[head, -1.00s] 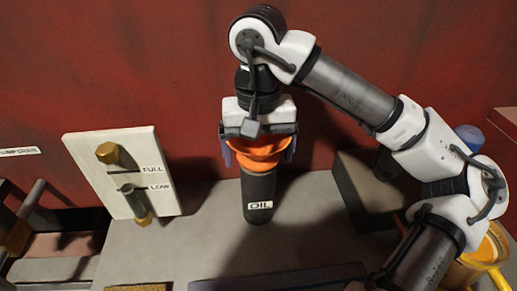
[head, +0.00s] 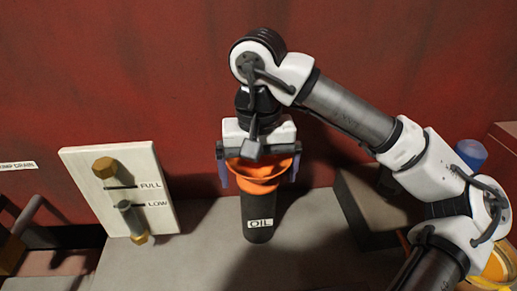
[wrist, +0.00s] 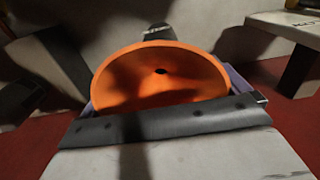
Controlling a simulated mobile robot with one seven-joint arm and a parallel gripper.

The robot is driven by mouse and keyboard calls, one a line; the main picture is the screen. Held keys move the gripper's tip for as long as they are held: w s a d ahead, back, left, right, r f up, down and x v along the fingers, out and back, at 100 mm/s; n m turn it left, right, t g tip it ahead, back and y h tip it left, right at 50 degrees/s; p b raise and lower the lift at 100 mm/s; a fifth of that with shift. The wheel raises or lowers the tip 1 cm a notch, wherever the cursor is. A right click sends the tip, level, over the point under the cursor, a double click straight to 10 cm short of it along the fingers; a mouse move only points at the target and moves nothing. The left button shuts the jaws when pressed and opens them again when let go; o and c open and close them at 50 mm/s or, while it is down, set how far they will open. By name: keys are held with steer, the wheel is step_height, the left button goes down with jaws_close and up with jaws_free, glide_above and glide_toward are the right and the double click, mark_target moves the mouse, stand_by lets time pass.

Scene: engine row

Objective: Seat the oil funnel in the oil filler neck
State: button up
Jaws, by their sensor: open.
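The orange oil funnel (head: 262,178) sits upright at the mouth of the dark cylindrical oil filler neck (head: 259,215), which bears an OIL label. Its lower end is not visible, so I cannot tell how deep it sits. In the wrist view the funnel (wrist: 160,78) shows its wide bowl and small dark centre hole, with part of the dark neck (wrist: 158,33) behind its rim. My gripper (head: 258,172) is open from above, with one purple-grey finger on each side of the funnel's bowl. I cannot tell whether either finger touches it.
A white level gauge board (head: 122,190) marked FULL and LOW stands to the left. A grey box (head: 365,210) stands to the right, with a blue cylinder (head: 470,153) and a yellow container (head: 497,265) beyond. The red wall (head: 130,70) is close behind.

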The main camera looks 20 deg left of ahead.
step_height(320, 180, up, 13)
steer(key=shift+r+p, duration=0.2)
steer(key=shift+p, duration=0.15)
